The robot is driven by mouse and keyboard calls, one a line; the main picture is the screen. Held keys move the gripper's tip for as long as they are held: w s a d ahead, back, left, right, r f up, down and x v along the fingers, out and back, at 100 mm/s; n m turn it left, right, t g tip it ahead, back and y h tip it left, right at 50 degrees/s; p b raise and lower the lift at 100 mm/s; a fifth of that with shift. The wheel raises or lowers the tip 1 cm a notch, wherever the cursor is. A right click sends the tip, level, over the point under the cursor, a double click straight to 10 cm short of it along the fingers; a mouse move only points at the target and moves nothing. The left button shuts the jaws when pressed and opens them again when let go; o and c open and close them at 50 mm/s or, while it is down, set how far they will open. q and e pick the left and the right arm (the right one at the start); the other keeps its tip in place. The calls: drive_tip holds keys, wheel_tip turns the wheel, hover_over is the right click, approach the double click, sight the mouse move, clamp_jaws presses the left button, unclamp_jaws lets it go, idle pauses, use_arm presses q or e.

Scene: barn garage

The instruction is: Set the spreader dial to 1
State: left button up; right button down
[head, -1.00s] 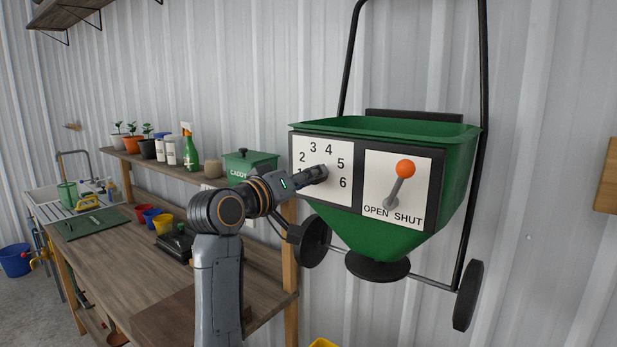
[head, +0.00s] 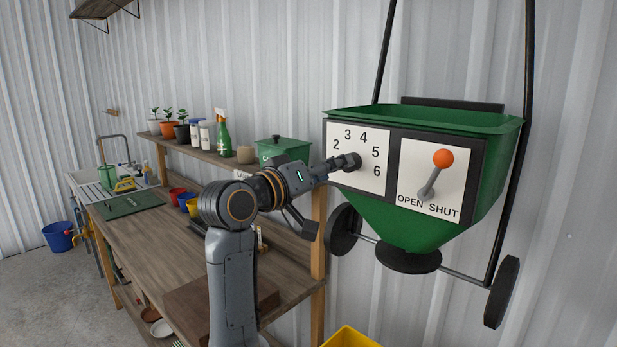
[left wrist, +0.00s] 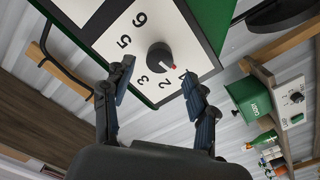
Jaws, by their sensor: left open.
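The green spreader (head: 440,225) hangs against the wall. Its white dial plate (head: 345,180) carries numbers, with a round black dial knob (left wrist: 160,55) in the middle. In the left wrist view the knob's red-and-white pointer aims down right, between the 2 and the edge by the right finger, close to a mark that looks like the 1. My left gripper (left wrist: 157,72) is open, its fingers apart on either side below the knob, with nothing between them. In the head view its tips are close in front of the knob and partly hide it; contact cannot be told.
The orange-knobbed OPEN/SHUT lever (head: 442,160) sits right of the dial. A wooden bench (head: 150,240) with pots and bottles stands left. A green caddy (head: 282,150) is behind my arm. A yellow bin (head: 350,338) is on the floor below.

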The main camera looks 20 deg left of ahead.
use_arm(q)
drive_tip(key=v, duration=0.8)
